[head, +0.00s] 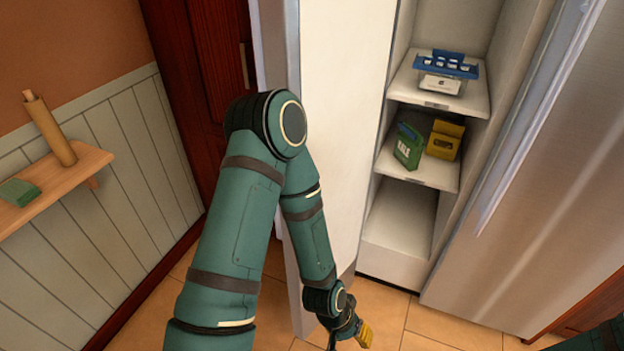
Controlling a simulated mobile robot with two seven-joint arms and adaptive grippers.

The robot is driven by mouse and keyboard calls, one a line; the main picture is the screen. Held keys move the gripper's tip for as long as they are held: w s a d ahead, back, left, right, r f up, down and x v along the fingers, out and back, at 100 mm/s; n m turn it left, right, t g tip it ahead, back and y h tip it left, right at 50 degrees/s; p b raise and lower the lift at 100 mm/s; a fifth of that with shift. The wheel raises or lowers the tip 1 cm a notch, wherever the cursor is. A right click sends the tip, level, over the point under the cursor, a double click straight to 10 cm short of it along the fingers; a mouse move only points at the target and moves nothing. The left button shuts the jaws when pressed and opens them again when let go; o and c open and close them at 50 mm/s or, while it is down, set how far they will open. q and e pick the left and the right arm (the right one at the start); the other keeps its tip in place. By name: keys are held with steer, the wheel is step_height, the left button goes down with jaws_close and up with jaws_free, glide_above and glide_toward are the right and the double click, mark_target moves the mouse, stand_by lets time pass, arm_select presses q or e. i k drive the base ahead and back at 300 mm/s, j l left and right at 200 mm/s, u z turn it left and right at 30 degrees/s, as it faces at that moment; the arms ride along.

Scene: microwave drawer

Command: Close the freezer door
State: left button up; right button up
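The freezer door (342,110) stands open, a tall white panel left of the freezer compartment (402,225). The compartment is open, and its shelves show. My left arm crosses in front of the door and hides part of its lower half. My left gripper (358,333) is low at the bottom of the view, near the door's lower end, partly cut off by the frame. One yellow finger pad shows. I cannot tell whether it touches the door or is open. My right gripper is out of view; only a bit of dark arm shows at the bottom right corner.
The shelves hold a blue item (447,64), a green box (408,146) and a yellow box (445,139). A large steel door (545,190) stands to the right. A wooden wall shelf (55,185) is at left. Tiled floor (385,310) shows below the compartment.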

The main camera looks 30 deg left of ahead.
mark_target(335, 57)
steer(key=k+j, duration=0.15)
steer(key=j, duration=0.15)
steer(key=k+j+z, duration=0.15)
steer(key=j, duration=0.15)
steer(key=k+j, duration=0.1)
steer(key=j, duration=0.2)
steer(key=j+z, duration=0.15)
steer(key=j, duration=0.3)
steer(key=k+j+z, duration=0.1)
steer(key=j, duration=0.35)
steer(key=i+j+z, duration=0.15)
steer(key=j, duration=0.35)
steer(key=j+z, duration=0.1)
steer(key=j, duration=0.35)
